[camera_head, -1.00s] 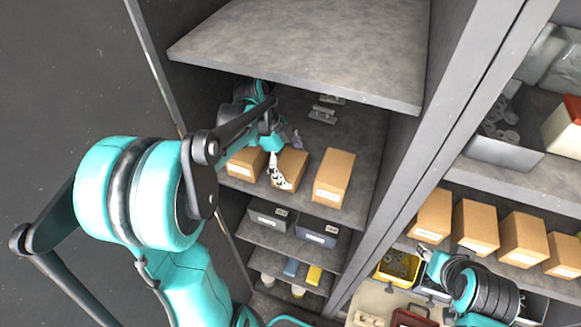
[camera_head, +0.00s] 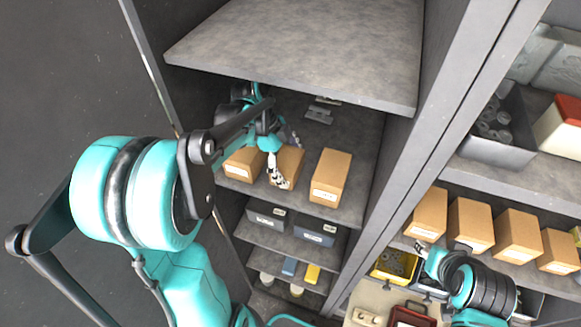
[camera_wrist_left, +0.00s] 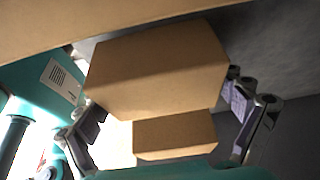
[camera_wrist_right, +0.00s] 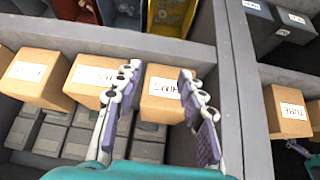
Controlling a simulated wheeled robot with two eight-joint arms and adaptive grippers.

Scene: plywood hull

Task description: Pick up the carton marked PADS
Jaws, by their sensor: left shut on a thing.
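Three brown cartons stand in a row on a shelf of the left cabinet. My left gripper (camera_head: 279,170) is shut on the middle carton (camera_head: 291,163), which also shows between both fingers in the left wrist view (camera_wrist_left: 160,70). Its label is not visible and I cannot tell whether it is clear of the shelf. The left carton (camera_head: 244,164) and right carton (camera_head: 330,177) have white labels, too small to read in the head view. I cannot read PADS on any carton. My right gripper (camera_wrist_right: 158,100) is open and empty, in front of other cartons.
A grey shelf board (camera_head: 300,50) overhangs the left cartons. Grey bins (camera_head: 265,215) stand on the shelf below. The right cabinet holds several labelled cartons (camera_head: 470,225), and a yellow bin (camera_head: 393,264) is below them. A dark upright divider (camera_head: 420,150) separates the cabinets.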

